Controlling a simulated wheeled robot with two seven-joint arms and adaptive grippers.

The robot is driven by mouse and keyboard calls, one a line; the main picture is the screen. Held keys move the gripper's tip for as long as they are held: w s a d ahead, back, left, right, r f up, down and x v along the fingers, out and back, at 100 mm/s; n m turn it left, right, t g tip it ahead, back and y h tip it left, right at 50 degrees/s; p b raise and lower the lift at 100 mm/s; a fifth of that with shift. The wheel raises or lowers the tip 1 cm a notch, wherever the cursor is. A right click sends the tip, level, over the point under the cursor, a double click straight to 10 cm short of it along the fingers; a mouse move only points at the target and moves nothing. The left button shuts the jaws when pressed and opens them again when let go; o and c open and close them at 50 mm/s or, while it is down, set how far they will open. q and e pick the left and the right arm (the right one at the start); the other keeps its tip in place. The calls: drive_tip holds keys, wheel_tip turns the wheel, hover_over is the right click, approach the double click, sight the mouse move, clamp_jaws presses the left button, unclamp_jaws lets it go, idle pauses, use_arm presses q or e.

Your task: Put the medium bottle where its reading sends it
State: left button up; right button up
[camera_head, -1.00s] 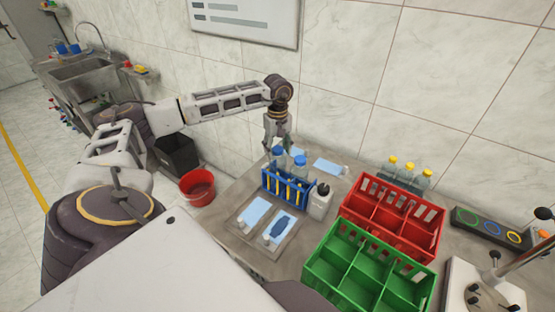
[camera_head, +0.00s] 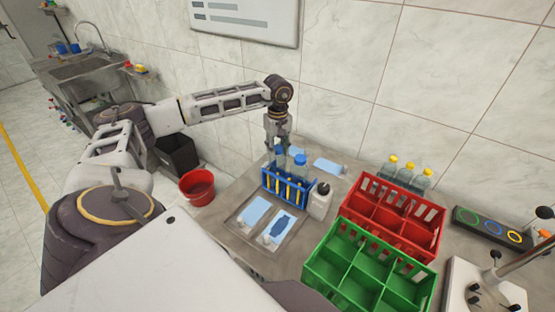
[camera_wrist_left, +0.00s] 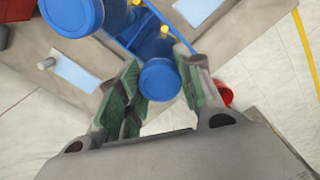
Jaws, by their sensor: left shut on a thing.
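A blue rack (camera_head: 287,187) near the middle of the table holds blue-capped bottles and yellow pieces. My left gripper (camera_head: 279,143) comes down over the left bottle (camera_head: 281,160), shut on its top; the fingers hide its cap in the head view. In the left wrist view my left gripper (camera_wrist_left: 160,92) has its green pads on either side of this blue cap (camera_wrist_left: 160,80). A second blue-capped bottle (camera_head: 299,165) stands close to its right; its cap looks larger in the left wrist view (camera_wrist_left: 72,14). Which bottle is the medium one I cannot tell for sure. My right gripper is out of view.
A white bottle with a black top (camera_head: 320,203) stands right of the rack. A red crate (camera_head: 345,205) and a green crate (camera_head: 310,272) have compartments. Yellow-capped bottles (camera_head: 407,174) stand behind. A ringed panel (camera_head: 490,228), a metal stand (camera_head: 487,290) and a grey tray (camera_head: 243,232) are around.

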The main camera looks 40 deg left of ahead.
use_arm(q)
drive_tip(key=shift+w+r, duration=0.2)
drive_tip(key=shift+w, duration=0.05)
drive_tip(key=shift+r, duration=0.25)
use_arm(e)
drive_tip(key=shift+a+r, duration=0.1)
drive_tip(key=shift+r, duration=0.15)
use_arm(q)
wheel_tip(320, 180, up, 12)
drive_tip(key=p, duration=0.7)
drive_tip(key=shift+r+p, duration=0.2)
drive_tip(key=shift+p, duration=0.15)
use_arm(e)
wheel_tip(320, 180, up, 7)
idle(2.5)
use_arm(q)
drive_tip(key=shift+r, duration=0.1)
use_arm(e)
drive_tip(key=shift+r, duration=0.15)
use_arm(q)
drive_tip(key=shift+s, duration=0.1)
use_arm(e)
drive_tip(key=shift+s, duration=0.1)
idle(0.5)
